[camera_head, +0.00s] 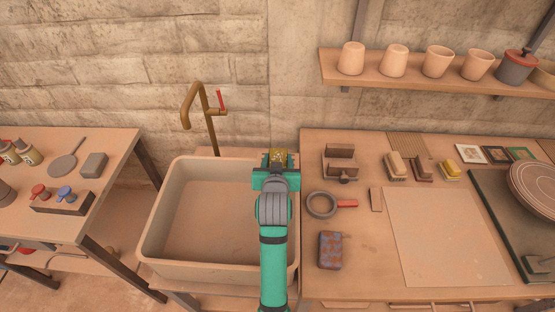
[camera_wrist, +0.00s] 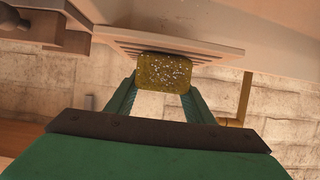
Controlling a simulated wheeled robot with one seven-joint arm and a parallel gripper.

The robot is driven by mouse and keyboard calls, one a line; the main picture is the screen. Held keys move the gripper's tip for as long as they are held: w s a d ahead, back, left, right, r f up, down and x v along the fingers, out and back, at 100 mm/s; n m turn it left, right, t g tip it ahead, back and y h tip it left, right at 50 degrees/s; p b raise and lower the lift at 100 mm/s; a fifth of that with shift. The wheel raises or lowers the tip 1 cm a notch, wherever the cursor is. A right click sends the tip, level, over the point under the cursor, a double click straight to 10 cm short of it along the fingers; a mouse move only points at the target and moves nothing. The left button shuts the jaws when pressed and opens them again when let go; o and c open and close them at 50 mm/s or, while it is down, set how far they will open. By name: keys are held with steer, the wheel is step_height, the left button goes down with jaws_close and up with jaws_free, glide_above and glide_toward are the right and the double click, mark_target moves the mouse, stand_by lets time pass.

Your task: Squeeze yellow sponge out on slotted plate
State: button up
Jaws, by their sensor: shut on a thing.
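The yellow sponge (camera_head: 279,155) is dark yellow with pale specks. It is held at the tip of my gripper (camera_head: 275,174), over the back right part of the sink. In the wrist view the sponge (camera_wrist: 163,73) sits between the two green fingers of my gripper (camera_wrist: 162,88), which is shut on it. The slotted plate (camera_wrist: 205,46) shows right behind the sponge in the wrist view, and the sponge covers part of its slots. I cannot tell whether the sponge touches the plate. In the head view I cannot make out the slotted plate clearly.
A wide sink basin (camera_head: 205,225) lies under my arm, with a brass tap (camera_head: 207,118) at its back. The basin looks empty.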

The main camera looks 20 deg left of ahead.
steer(key=shift+f, duration=0.4)
stand_by(0.6)
steer(key=shift+r, duration=0.1)
steer(key=shift+r, duration=3.55)
